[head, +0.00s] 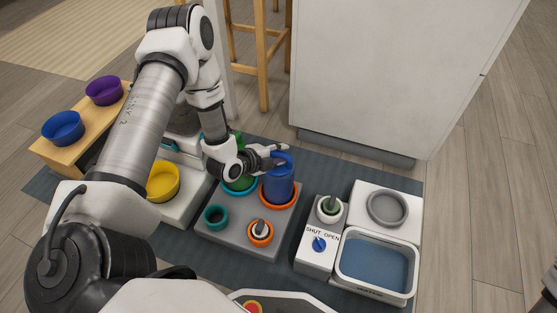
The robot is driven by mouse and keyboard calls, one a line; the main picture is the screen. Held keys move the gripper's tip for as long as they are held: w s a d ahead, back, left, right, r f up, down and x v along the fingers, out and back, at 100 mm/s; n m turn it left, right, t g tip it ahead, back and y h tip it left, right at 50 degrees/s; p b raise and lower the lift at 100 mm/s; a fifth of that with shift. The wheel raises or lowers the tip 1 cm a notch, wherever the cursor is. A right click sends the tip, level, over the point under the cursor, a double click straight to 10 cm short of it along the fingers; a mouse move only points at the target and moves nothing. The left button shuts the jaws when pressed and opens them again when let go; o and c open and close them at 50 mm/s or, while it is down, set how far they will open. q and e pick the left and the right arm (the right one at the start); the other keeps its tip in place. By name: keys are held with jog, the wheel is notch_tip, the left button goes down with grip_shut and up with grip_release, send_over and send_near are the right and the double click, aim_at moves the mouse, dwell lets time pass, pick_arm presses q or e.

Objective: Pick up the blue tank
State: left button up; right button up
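The blue tank (279,187) stands upright in an orange ring (279,203) at the back right of a grey tray (238,238). My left gripper (279,157) is at the top of the blue tank, reaching in from the left. Its two fingers show apart, one toward the back and one toward the front of the tank's top. I cannot tell whether they press on it. A green tank (240,183) stands in a teal ring just left, partly hidden by my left gripper. My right gripper is not in view.
The tray also has a small teal ring (215,216) and an orange ring (260,233) around a small fitting. To the right are a shut/open dial (319,244), a water basin (376,263) and a grey round holder (387,208). A yellow bowl (163,181) is left; a white cabinet (385,75) stands behind.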

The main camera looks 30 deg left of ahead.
pick_arm(q)
jog(key=shift+r, duration=0.15)
grip_shut()
